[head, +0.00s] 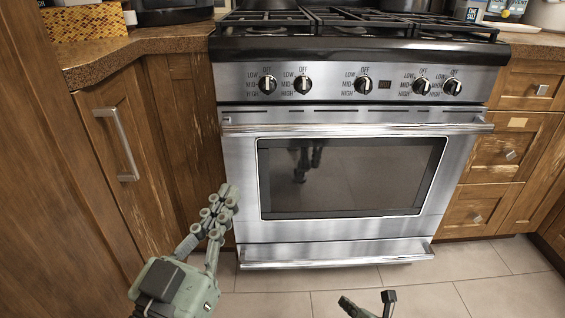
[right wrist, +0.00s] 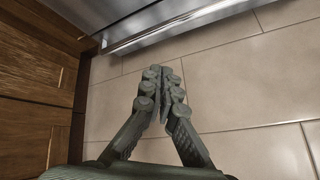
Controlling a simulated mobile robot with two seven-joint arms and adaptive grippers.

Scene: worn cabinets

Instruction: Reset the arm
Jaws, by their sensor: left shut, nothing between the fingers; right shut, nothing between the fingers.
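My left gripper (head: 227,191) is in the lower left of the head view, shut and empty. Its green-grey fingers point up, and in the picture they overlap the left edge of the oven front and the wooden cabinet side. My right gripper (right wrist: 161,72) is seen in the right wrist view, its fingertips together with nothing between them, above the tiled floor. In the head view only small green and black parts of my right arm show at the bottom edge; the rest is out of frame.
A steel oven (head: 350,178) with closed door and knobs fills the middle. Its low drawer front (head: 335,252) juts out slightly. A wooden cabinet with a metal handle (head: 118,143) is at left, drawers (head: 496,150) at right. The tiled floor (head: 500,275) in front is clear.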

